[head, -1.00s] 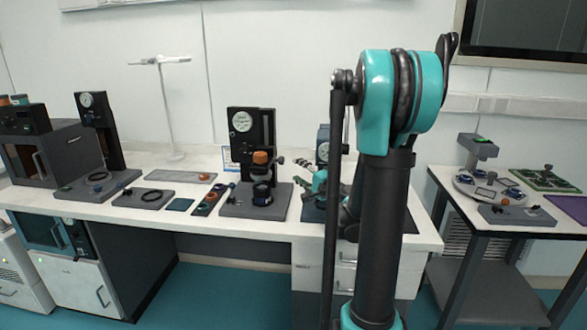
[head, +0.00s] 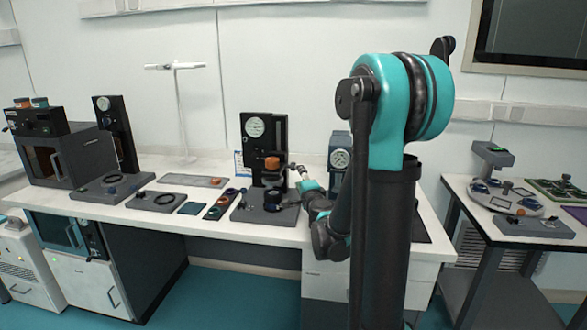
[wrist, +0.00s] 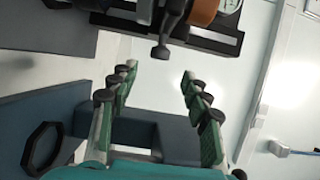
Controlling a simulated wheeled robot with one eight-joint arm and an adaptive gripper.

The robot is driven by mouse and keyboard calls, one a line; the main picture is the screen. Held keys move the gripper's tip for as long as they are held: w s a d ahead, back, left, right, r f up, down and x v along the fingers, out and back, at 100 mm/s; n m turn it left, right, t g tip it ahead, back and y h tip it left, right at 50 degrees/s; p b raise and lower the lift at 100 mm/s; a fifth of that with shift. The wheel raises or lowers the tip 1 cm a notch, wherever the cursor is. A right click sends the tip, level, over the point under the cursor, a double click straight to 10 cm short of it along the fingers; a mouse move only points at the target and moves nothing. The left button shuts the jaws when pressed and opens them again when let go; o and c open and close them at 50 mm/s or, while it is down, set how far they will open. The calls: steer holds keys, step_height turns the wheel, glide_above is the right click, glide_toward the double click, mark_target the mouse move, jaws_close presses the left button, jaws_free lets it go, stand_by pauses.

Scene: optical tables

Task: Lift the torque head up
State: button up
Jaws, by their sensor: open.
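The torque head is the dark carriage with an orange cylinder (head: 272,163) on the black column with a round dial (head: 254,126), at the middle of the bench. In the wrist view the orange part (wrist: 204,12) shows at the top edge, and a dark knob (wrist: 160,50) on a short stem sticks out toward me. My gripper (head: 294,174) is just right of the torque head. In the wrist view my gripper (wrist: 157,76) is open and empty, its green-padded fingers apart. The knob lies just beyond the fingertips, roughly between their lines, with no contact visible.
A second dial instrument (head: 340,158) stands right of my gripper, partly behind my arm. A grey base with a dark cup (head: 272,198) lies below the torque head. A strip with coloured rings (head: 221,204) and a flat plate (head: 188,181) lie to the left.

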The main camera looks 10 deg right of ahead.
mark_target(294, 168)
steer(key=w, duration=1)
steer(key=shift+w+a, duration=0.25)
steer(key=shift+a, duration=0.15)
steer(key=shift+c, duration=0.3)
jaws_close()
